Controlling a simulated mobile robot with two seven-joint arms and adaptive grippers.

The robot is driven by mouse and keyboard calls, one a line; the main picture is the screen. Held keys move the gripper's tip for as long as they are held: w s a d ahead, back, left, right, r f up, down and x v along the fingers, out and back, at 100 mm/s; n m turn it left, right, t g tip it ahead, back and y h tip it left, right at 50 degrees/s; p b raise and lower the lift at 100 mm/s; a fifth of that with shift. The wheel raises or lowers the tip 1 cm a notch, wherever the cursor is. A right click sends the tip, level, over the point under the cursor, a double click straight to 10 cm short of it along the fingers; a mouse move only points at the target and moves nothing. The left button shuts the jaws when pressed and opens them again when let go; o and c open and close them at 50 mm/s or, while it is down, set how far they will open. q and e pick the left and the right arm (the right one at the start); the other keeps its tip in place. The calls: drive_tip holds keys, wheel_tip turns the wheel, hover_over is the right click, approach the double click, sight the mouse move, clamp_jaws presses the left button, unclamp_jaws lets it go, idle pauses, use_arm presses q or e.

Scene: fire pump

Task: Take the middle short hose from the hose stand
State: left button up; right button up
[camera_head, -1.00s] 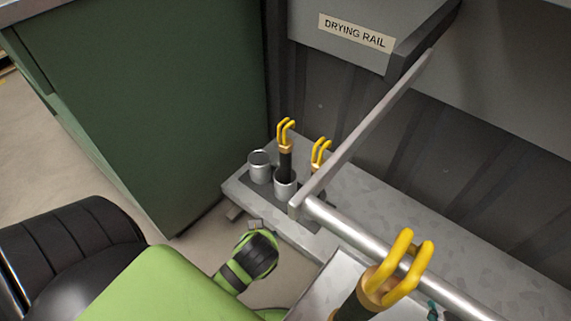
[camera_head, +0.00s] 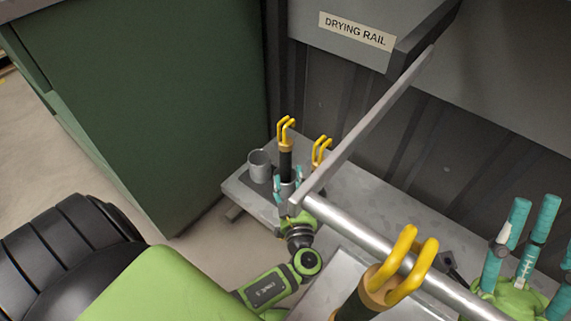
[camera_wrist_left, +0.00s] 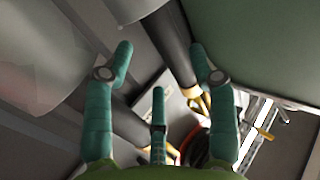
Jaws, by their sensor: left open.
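The hose stand (camera_head: 234,189) is a low grey shelf with metal cups. The middle short hose (camera_head: 286,160) is black with a gold cuff and yellow lugs, and stands upright in the middle cup. My left gripper (camera_head: 288,185) is open, its teal fingers close around the hose's lower part at the cup. In the left wrist view, this dark hose (camera_wrist_left: 172,45) appears between the spread fingertips (camera_wrist_left: 160,60); contact cannot be told. Another short hose (camera_head: 320,153) stands to its right, partly behind the rail. My right gripper (camera_head: 522,240) is open and empty at lower right.
The left cup (camera_head: 259,165) is empty. A slanting grey bar (camera_head: 370,120) and a metal pipe (camera_head: 350,231) pass close to the right of the hoses. A larger yellow-lugged hose (camera_head: 372,290) is in the foreground. A green cabinet (camera_head: 150,90) stands at left.

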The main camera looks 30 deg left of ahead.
sight(289, 168)
use_arm(q)
drive_tip(key=x, duration=0.6)
drive_tip(key=shift+a, duration=0.1)
clamp_jaws()
